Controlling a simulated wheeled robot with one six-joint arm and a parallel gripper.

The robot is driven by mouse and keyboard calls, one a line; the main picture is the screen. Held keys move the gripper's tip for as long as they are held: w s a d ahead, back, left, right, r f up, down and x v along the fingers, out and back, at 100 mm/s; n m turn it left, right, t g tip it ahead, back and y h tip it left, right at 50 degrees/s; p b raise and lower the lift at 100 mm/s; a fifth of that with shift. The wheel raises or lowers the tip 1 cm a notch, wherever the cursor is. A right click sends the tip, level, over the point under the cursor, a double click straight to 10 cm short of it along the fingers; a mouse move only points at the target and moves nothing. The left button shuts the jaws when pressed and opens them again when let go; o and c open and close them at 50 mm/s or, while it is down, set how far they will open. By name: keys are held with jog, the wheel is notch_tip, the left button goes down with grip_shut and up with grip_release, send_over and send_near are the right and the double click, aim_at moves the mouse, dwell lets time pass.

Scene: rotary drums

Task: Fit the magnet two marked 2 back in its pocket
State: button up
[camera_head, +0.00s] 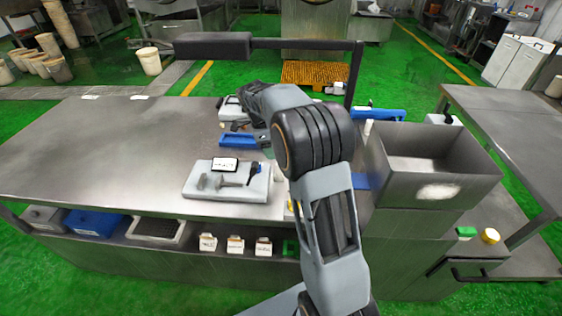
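I cannot pick out the magnet marked 2 or its pocket at this size. A pale grey board (228,194) lies on the steel table in front of my arm. On it are a small white card with a dark border (224,164), grey metal pieces (230,184) and a blue-and-black item (254,176). My arm rises from the lower right and bends away over the table. Its end, with my gripper (238,124), seems to be behind the board, near a blue tray (238,140). The fingers are too small and partly covered to read.
A deep steel bin (385,167) stands right of my arm. A dark post and bar (355,75) rise behind. The table's left half (90,150) is clear. A lower shelf holds trays (160,230) and white labelled boxes (235,245). A yellow-topped jar (490,236) stands at right.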

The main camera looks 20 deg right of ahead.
jog(key=shift+p+x, duration=0.6)
jog(key=shift+x, duration=4.3)
jog(key=shift+a, duration=0.1)
grip_shut()
